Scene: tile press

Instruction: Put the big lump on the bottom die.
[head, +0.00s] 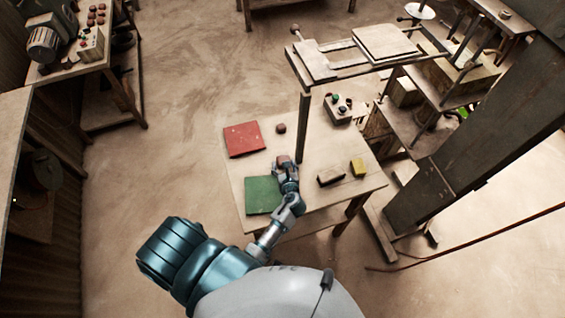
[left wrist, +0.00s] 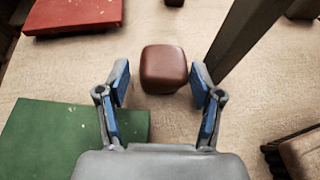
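A reddish-brown rounded lump (head: 283,160) lies on the wooden table just beyond my left gripper (head: 287,176). In the left wrist view this lump (left wrist: 164,68) sits just ahead of my left gripper (left wrist: 162,80), centred between the open fingers. The fingers stand clear on both sides with nothing held. A second brown lump (head: 281,128) lies farther back, and only its edge shows in the left wrist view (left wrist: 174,2). A pale square plate (head: 384,42) rests on the raised wooden frame; I cannot tell whether it is the bottom die. My right gripper is out of view.
A red square (head: 243,139) and a green square (head: 263,194) lie on the table's left side. A dark post (head: 303,128) rises close right of the lump.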

